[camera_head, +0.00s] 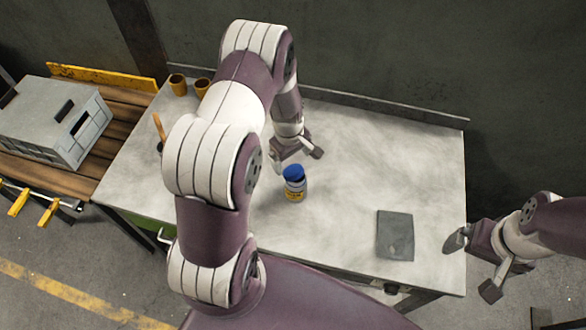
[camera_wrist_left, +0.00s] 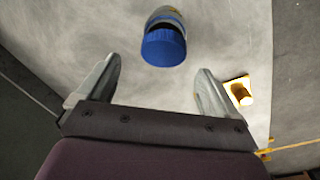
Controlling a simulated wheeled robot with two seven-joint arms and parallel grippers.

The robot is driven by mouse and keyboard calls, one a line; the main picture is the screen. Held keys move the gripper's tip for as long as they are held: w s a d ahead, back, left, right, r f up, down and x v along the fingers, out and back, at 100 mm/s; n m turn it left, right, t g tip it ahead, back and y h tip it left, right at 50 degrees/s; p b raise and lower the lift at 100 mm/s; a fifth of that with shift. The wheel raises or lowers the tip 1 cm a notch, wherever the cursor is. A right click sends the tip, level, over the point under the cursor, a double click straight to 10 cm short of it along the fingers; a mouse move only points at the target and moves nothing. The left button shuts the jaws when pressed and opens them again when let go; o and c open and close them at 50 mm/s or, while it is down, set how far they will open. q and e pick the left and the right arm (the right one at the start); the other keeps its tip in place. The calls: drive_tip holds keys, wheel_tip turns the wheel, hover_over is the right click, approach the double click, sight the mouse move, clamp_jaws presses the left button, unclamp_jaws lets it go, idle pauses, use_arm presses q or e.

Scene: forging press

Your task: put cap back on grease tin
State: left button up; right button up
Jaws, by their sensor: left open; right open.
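The grease tin (camera_head: 295,190) is a small upright tin with a yellow and white label, standing on the grey worktable. A blue cap (camera_head: 293,172) sits on its top; whether it is seated fully I cannot tell. The left wrist view shows the blue cap (camera_wrist_left: 163,46) and part of the tin (camera_wrist_left: 166,14) beyond the fingertips. My left gripper (camera_head: 298,160) is open and empty, just behind the tin and apart from it. Its open fingers (camera_wrist_left: 155,82) also show in the left wrist view. My right gripper (camera_head: 470,264) is open and empty, off the table's right edge.
A dark grey flat plate (camera_head: 395,235) lies on the table's front right. Two brown cups (camera_head: 178,84) stand at the back left, near a wooden-handled tool (camera_head: 159,127). A grey box (camera_head: 55,120) sits on a wooden pallet left. The table's right half is mostly clear.

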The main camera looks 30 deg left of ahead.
sight(292, 169)
use_arm(q)
drive_tip(key=shift+s+f+p, duration=0.15)
drive_tip(key=shift+p, duration=0.15)
wheel_tip(292, 169, down, 4)
drive_tip(key=shift+a+p, duration=0.1)
drive_tip(key=shift+p, duration=0.7)
drive_tip(key=shift+w+f, duration=0.2)
drive_tip(key=shift+f, duration=0.25)
drive_tip(key=shift+s, duration=0.1)
drive_tip(key=c, duration=1.2)
